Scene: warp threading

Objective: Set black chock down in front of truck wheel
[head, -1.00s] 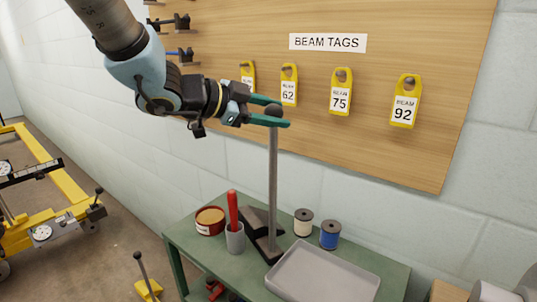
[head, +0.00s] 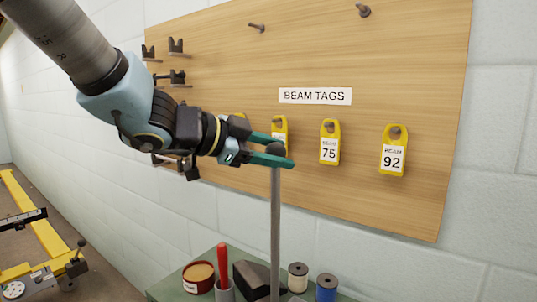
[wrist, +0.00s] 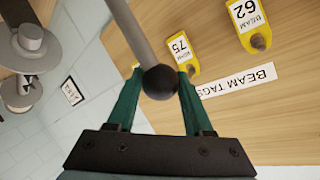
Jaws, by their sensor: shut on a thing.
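My gripper (head: 277,158) is shut around the dark ball (wrist: 160,82) at the top of a long grey rod (head: 276,225). In the wrist view the ball sits between the green fingers and the rod runs up and away. The black chock (head: 250,278) shows at the rod's lower part, over the green bench; the rod's foot is cut off below the frame, so I cannot tell whether the chock touches the bench. The yellow truck (head: 28,212) is at the far left; no wheel of it is clear now.
The green bench (head: 172,288) holds a red tin (head: 198,277), a cup with a red handle (head: 223,265), and white (head: 298,277) and blue (head: 326,288) spools. Behind is a wooden board (head: 420,60) with yellow tags (head: 394,150). Floor is open between bench and truck.

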